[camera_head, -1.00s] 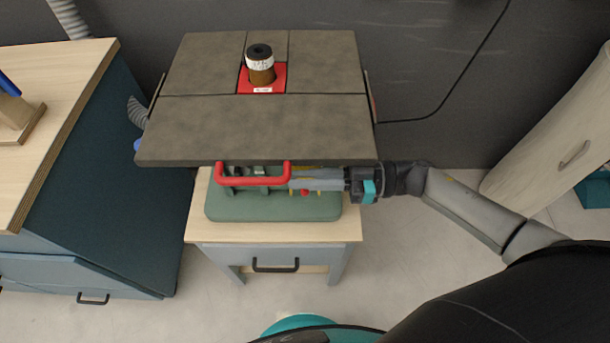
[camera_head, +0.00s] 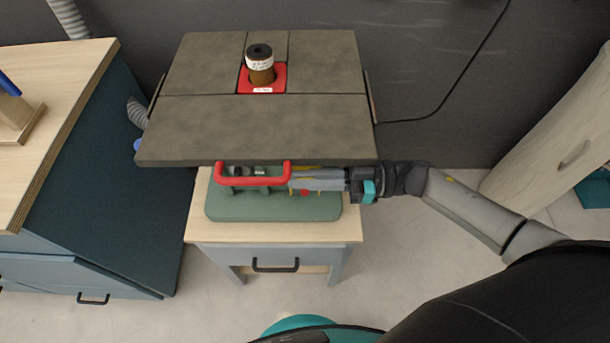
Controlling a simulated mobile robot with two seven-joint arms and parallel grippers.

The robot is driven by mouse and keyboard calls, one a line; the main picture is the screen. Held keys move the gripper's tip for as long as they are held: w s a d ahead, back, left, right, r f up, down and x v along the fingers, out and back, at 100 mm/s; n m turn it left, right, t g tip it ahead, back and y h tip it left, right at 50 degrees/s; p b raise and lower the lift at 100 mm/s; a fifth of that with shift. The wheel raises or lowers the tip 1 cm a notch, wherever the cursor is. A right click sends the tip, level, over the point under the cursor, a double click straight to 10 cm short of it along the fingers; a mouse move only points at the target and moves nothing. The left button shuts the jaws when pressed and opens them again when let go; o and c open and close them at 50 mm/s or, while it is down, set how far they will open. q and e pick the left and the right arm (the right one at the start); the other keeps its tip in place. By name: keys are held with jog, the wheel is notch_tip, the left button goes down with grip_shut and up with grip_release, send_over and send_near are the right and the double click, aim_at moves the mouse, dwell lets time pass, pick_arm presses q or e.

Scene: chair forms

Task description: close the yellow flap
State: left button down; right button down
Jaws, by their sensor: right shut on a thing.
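The yellow flap (camera_head: 304,180) shows only as thin slivers of yellow at the fingers of my right gripper, under the front edge of the grey tabletop. Most of it is hidden by the fingers and the tabletop. My right gripper (camera_head: 296,181) reaches in from the right, level with the red handle bar, with its fingers pointing left. It is shut on what looks like the yellow flap; the contact itself is hard to make out. My left gripper is not in view.
The grey tabletop (camera_head: 255,130) overhangs my right gripper closely. A red handle (camera_head: 253,181) stands just left of the fingers, above a green base (camera_head: 270,207) on a small wooden cabinet (camera_head: 210,235). A wooden workbench (camera_head: 62,75) stands at left. Floor is clear at front right.

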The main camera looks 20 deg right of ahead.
jog(key=shift+f, duration=0.1)
